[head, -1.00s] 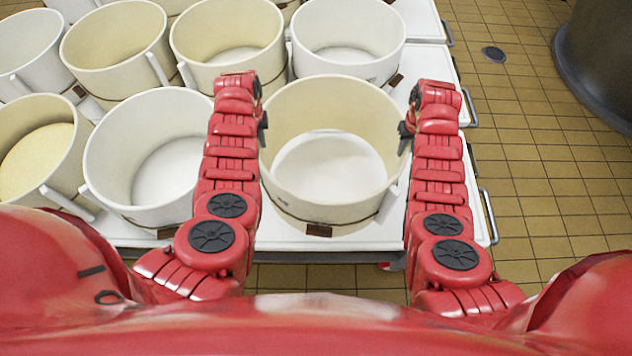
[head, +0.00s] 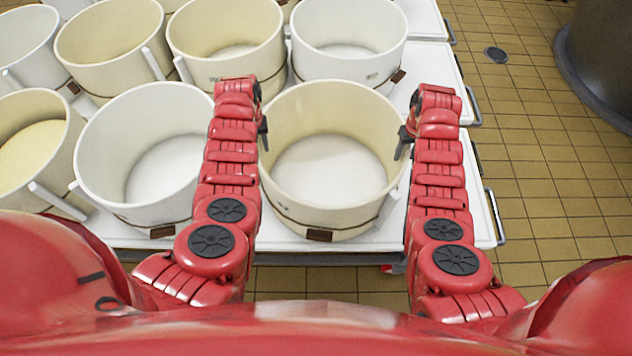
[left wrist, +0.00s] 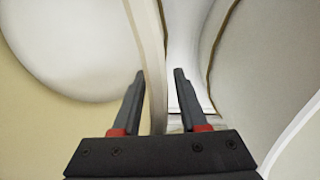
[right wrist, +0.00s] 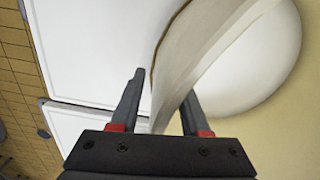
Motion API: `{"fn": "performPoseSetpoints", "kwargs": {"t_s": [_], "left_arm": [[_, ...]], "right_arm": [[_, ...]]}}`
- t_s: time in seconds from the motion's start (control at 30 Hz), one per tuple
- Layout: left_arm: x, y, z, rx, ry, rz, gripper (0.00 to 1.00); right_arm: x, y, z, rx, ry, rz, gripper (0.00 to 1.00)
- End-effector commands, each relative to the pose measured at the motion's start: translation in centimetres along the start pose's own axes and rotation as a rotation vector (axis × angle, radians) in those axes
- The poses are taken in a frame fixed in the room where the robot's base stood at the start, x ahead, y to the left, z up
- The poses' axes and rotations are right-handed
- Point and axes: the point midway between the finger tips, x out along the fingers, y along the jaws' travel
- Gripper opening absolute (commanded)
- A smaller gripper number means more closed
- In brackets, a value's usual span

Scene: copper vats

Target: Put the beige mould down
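The beige mould (head: 325,113), a round tub with cream walls, a white floor and a dark band low outside, stands upright between my arms, apparently resting on the white trolley top (head: 466,185). My left gripper (head: 262,120) is at its left rim. In the left wrist view its fingers (left wrist: 159,76) are spread, with the mould wall (left wrist: 152,60) between them and a gap showing on one side. My right gripper (head: 405,135) is at the right rim. In the right wrist view its fingers (right wrist: 165,83) are also apart, straddling the wall (right wrist: 205,62).
A white mould (head: 150,115) stands close on the left. Several other moulds stand behind and farther left, one holding yellow material (head: 30,150). White trolley top shows right of the beige mould, then tiled floor (head: 545,150). A large dark vat (head: 605,60) stands at the far right.

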Motion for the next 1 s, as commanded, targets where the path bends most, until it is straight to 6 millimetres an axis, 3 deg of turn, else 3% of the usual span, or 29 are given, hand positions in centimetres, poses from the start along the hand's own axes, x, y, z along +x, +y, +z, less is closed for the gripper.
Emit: {"fn": "performPoseSetpoints", "kwargs": {"t_s": [0.33, 0.53, 1.0], "left_arm": [[-0.2, 0.1, 0.0, 0.001, -0.001, 0.001, 0.44], [-1.8, 0.0, 0.0, 0.002, 0.001, -0.001, 0.44], [-10.6, 0.1, -0.1, 0.002, 0.003, 0.001, 0.44]], "right_arm": [[0.0, -0.1, 0.0, -0.001, 0.0, -0.002, 0.48], [0.0, -0.1, 0.0, -0.001, 0.0, -0.002, 0.48], [0.0, -0.2, 0.0, -0.001, 0.0, -0.002, 0.48]]}}
